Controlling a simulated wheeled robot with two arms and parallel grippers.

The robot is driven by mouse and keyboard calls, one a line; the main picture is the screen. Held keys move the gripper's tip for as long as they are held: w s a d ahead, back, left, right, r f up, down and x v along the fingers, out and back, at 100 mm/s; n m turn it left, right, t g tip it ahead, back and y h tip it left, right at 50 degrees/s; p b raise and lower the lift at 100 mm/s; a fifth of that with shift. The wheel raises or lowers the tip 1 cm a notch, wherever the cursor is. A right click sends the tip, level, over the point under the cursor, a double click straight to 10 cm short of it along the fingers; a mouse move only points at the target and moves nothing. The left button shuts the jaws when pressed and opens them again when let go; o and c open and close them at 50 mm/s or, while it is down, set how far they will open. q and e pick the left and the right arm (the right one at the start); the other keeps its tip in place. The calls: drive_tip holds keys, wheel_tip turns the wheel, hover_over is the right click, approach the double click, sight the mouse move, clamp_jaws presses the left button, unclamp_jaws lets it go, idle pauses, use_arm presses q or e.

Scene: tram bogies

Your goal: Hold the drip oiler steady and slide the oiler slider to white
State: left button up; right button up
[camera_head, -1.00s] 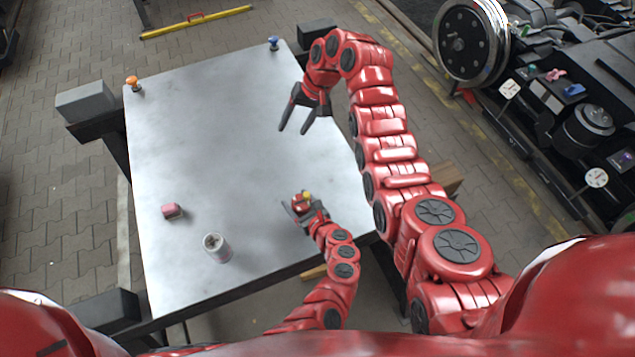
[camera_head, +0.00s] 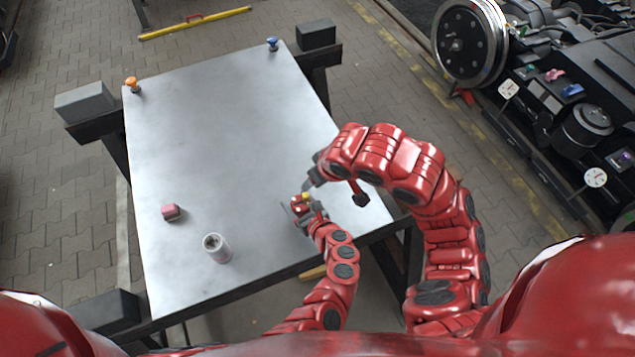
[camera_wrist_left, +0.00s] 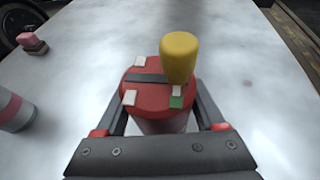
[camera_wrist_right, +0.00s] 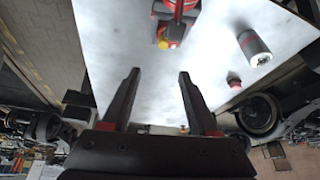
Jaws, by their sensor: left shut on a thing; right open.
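The drip oiler (camera_wrist_left: 150,98) is a red-topped round body with a dark slot across its top. Its yellow oiler slider (camera_wrist_left: 180,58) stands up at the slot's right end, beside a green patch; white patches mark other places on the top. My left gripper (camera_head: 307,213) is shut on the oiler, a finger on each side, near the table's right front. The slider also shows in the head view (camera_head: 306,196). My right gripper (camera_head: 334,190) is open and empty, just right of the oiler; its parted fingers (camera_wrist_right: 159,75) show in the right wrist view, apart from the slider.
The grey table (camera_head: 225,130) also bears a pink block (camera_head: 171,212), a pale can (camera_head: 217,248), an orange knob (camera_head: 132,83) and a blue knob (camera_head: 273,43). The table's middle is clear. Bogie machinery (camera_head: 560,110) stands at the right.

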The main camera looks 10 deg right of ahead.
sight(306, 195)
drive_tip(key=x, duration=0.8)
drive_tip(key=s+x, duration=0.1)
drive_tip(key=x, duration=0.3)
drive_tip(key=shift+a+f, duration=0.1)
drive_tip(key=shift+f, duration=0.2)
clamp_jaws()
